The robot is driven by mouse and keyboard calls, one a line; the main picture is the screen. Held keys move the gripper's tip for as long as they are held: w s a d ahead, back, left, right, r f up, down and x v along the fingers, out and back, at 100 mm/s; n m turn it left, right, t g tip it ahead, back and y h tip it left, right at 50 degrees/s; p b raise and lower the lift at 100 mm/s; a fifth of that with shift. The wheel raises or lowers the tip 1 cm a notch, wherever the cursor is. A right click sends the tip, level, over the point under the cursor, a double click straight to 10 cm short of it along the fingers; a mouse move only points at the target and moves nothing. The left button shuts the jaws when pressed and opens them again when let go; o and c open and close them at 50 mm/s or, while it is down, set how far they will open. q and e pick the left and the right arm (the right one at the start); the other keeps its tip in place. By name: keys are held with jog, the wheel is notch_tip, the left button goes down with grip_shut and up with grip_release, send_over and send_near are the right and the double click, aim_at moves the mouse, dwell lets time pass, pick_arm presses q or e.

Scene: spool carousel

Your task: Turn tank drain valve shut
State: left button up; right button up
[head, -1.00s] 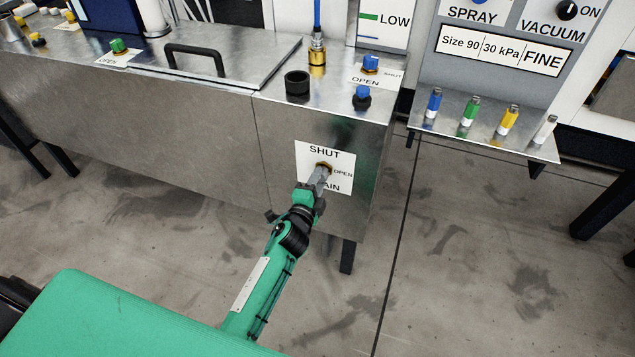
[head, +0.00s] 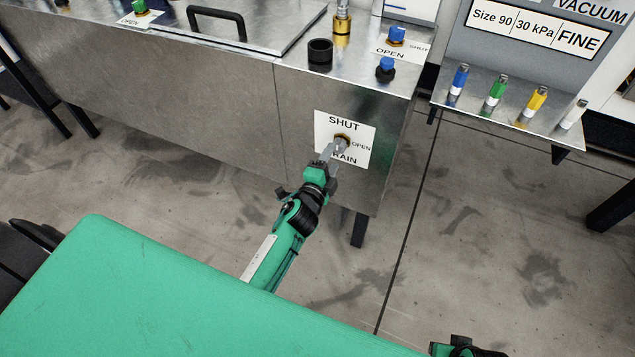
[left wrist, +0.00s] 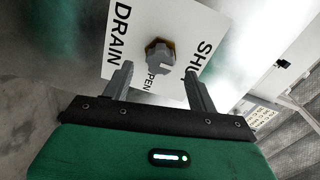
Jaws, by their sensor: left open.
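The drain valve (head: 343,138) is a small brass fitting with a grey handle on a white plate (head: 363,160) on the steel tank's front. The plate reads SHUT above, OPEN at right and DRAIN below. My left gripper (head: 333,150) is at the plate, its fingers pointing at the valve and covering part of DRAIN. In the left wrist view the left gripper (left wrist: 158,82) is open and empty. The valve (left wrist: 158,55) shows just beyond and between its fingertips, seemingly apart from both. The handle's exact direction is hard to tell.
On the tank top are a black cup-like socket (head: 320,54), a blue knob (head: 386,69) and a blue valve (head: 397,36). Floor in front of the tank is clear.

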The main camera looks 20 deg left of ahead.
pick_arm(q)
jog(key=s, duration=1.1)
jog(key=shift+a+r, duration=0.15)
jog(key=shift+r, duration=0.05)
pick_arm(e)
jog(key=shift+w+r, duration=0.1)
jog(key=shift+r, duration=0.2)
jog(key=shift+f, duration=0.15)
